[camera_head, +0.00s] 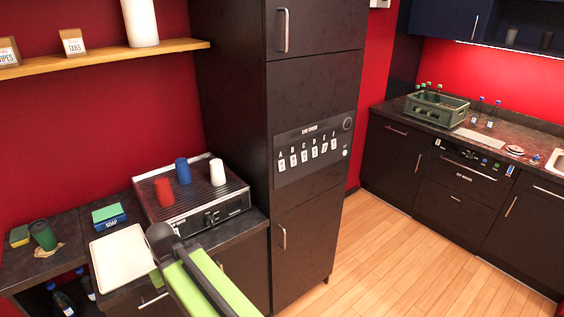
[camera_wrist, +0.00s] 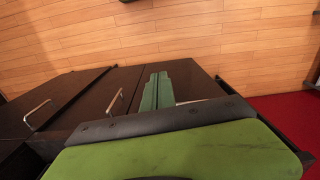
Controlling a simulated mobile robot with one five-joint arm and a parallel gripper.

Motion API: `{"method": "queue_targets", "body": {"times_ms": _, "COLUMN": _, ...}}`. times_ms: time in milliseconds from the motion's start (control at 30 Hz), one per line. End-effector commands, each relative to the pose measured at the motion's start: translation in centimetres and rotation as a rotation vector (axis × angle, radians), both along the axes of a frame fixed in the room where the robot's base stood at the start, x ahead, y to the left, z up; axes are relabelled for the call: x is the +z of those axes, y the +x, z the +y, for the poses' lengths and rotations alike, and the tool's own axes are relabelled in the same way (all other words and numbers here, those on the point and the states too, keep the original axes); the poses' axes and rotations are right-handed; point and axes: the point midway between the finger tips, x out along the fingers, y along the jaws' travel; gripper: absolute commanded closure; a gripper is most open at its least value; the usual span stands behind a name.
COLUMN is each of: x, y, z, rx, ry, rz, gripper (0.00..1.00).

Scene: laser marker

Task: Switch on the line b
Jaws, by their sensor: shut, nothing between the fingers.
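A dark panel (camera_head: 314,146) with a row of small white switches lettered from A is set in the front of the tall black cabinet. The line b switch (camera_head: 293,160) is the second from the left, under the letter B. It is too small to tell which way it is set. My gripper's dark green fingers (camera_wrist: 158,80) are together and empty in the wrist view, above dark cabinet fronts. In the head view my green arm is at the bottom, left of and nearer than the panel, well apart from it. The panel is not in the wrist view.
A black machine (camera_head: 192,196) with red, blue and white cups stands on the left counter, beside a white tray (camera_head: 121,262). The tall cabinet (camera_head: 307,80) has protruding handles. A green crate (camera_head: 436,108) is on the far right counter. Wooden floor (camera_head: 370,250) is clear right of the cabinet.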

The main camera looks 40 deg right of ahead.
Motion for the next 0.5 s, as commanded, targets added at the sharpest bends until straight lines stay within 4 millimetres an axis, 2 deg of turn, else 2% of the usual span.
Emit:
{"method": "queue_targets", "body": {"times_ms": 367, "x": 0.0, "y": 0.1, "z": -0.2, "rx": -0.016, "ry": 0.007, "rz": -0.002, "gripper": 1.0}}
{"method": "queue_targets", "body": {"times_ms": 433, "x": 0.0, "y": 0.5, "z": -1.1, "rx": -0.088, "ry": 0.041, "rz": -0.015, "gripper": 1.0}}
{"method": "queue_targets", "body": {"times_ms": 500, "x": 0.0, "y": 1.4, "z": -3.7, "rx": -0.252, "ry": 0.116, "rz": -0.038, "gripper": 1.0}}
